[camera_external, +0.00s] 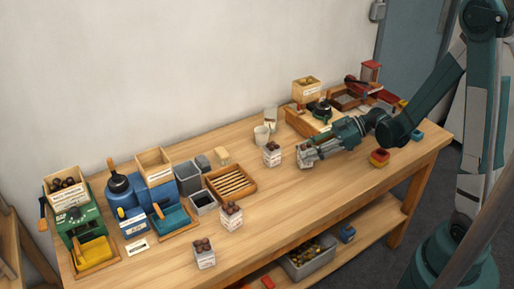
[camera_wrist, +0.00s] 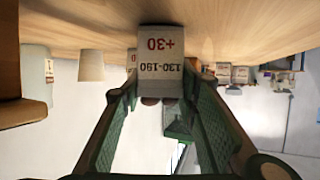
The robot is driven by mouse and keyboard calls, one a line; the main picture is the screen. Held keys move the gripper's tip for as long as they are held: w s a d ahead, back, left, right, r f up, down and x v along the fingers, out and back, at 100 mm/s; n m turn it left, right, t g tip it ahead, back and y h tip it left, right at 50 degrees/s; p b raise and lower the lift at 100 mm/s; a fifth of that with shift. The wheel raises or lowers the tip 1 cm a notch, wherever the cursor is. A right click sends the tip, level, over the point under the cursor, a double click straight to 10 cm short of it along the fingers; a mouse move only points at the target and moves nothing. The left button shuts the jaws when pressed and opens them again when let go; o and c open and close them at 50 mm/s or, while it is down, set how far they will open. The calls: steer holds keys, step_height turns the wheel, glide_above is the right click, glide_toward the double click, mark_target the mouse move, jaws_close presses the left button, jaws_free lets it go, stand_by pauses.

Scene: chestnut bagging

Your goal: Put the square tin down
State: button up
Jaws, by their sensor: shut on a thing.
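The square tin (camera_external: 305,161) is white with printed text, and brown chestnuts show at its top. My gripper (camera_external: 312,153) is shut on it from the right, at the table's right-middle. In the wrist view, which is upside down, the tin (camera_wrist: 161,66) sits between the fingertips of my gripper (camera_wrist: 162,84), its label reading "130-190" and "+30". The tin looks upright and is at or close to the tabletop; I cannot tell if its base touches. Its far side is hidden.
A similar tin with chestnuts (camera_external: 272,158) stands just left of the held one. Two more, a middle tin (camera_external: 231,218) and a front tin (camera_external: 204,256), stand further left. A slatted wooden tray (camera_external: 231,184) lies left. Bare tabletop (camera_external: 310,200) is in front.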

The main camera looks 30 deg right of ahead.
steer(key=shift+f, duration=0.2)
steer(key=o, duration=0.9)
steer(key=shift+r, duration=0.15)
steer(key=shift+r, duration=0.15)
steer(key=p+v, duration=0.2)
steer(key=v, duration=1)
steer(key=shift+p, duration=0.3)
